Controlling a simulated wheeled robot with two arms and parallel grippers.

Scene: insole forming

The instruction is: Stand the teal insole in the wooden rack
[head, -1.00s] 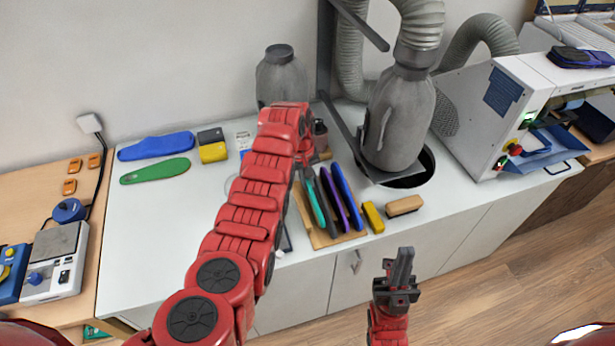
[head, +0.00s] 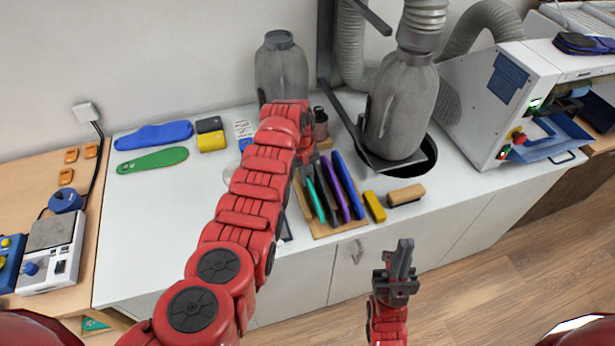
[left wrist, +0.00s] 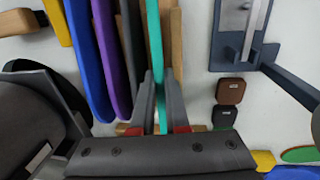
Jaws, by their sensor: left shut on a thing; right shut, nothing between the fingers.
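The teal insole (head: 316,200) stands on edge at the left end of the wooden rack (head: 325,234). In the left wrist view the teal insole (left wrist: 154,45) runs between the two dark fingers of my left gripper (left wrist: 160,92), which is shut on it. A dark insole (head: 328,199) stands beside it, then a purple one (head: 341,198) and a blue one (head: 348,186). In the head view my left gripper (head: 305,170) is mostly hidden by its wrist. Whether the insole's lower edge touches the rack's base is hidden. My right gripper (head: 404,250) is shut and empty, in front of the cabinet.
A yellow block (head: 375,206) and a brush (head: 406,195) lie right of the rack. A blue insole (head: 153,135) and a green insole (head: 152,160) lie on the left, with clear counter in front.

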